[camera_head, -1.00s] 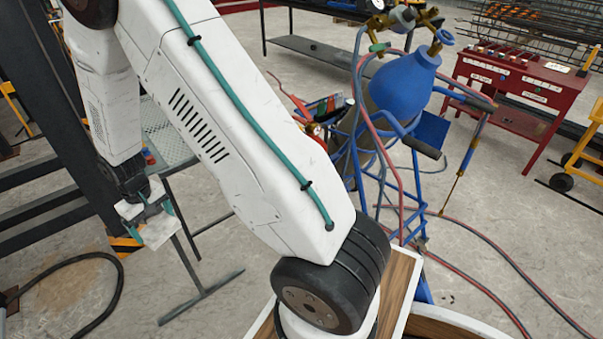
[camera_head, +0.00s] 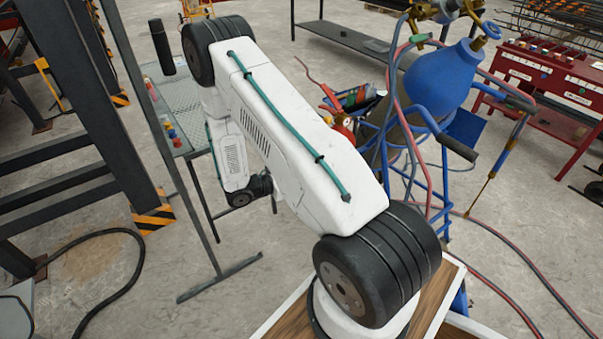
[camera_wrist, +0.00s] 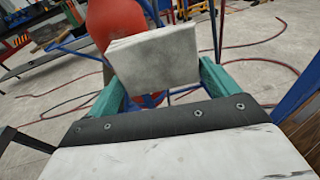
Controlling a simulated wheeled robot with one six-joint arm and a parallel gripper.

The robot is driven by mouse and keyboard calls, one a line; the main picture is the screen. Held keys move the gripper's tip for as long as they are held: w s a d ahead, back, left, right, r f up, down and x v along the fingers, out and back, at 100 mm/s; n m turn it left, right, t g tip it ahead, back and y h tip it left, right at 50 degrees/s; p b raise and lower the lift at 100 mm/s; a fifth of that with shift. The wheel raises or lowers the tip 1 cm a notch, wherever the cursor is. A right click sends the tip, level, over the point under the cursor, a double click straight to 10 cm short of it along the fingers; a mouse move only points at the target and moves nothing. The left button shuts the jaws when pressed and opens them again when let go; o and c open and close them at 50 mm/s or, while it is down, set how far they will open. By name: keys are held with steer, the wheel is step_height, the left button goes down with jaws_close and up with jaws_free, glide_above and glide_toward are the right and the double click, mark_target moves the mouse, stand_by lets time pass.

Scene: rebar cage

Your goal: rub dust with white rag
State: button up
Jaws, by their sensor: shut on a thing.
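My gripper (camera_wrist: 158,84) is shut on the white rag (camera_wrist: 155,55). The rag stands out flat between the two teal fingers, with greyish smudges on its face. In the head view my gripper and the rag are hidden behind my folded arm. A tan-brown patch on the concrete floor (camera_head: 98,262), which looks like the dust, lies at lower left inside the curve of a black hose. The rag is well away from this patch, up in the air. The wrist view does not show the patch.
A blue gas-cylinder trolley (camera_head: 424,100) stands right of my arm, its hoses trailing on the floor. A perforated metal table (camera_head: 185,105) stands behind the arm. A dark steel frame (camera_head: 95,110) rises at left, with a striped foot (camera_head: 154,215). Floor around the patch is mostly clear.

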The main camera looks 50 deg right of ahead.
steer(key=shift+w+d+n+t+h, duration=0.35)
steer(key=shift+d+n+t+h, duration=0.15)
steer(key=shift+d+h, duration=0.1)
steer(key=shift+w+d+n+t+h, duration=0.3)
steer(key=shift+d+n+t+h, duration=0.1)
steer(key=shift+d+t+h, duration=0.15)
steer(key=shift+d, duration=0.2)
steer(key=shift+x, duration=2.7)
steer(key=shift+x, duration=0.9)
steer(key=shift+w, duration=0.1)
steer(key=shift+w+d, duration=0.8)
steer(key=shift+w, duration=2.25)
steer(key=s+a, duration=0.1)
steer(key=s, duration=0.5)
steer(key=shift+s+a, duration=0.2)
steer(key=shift+a, duration=0.05)
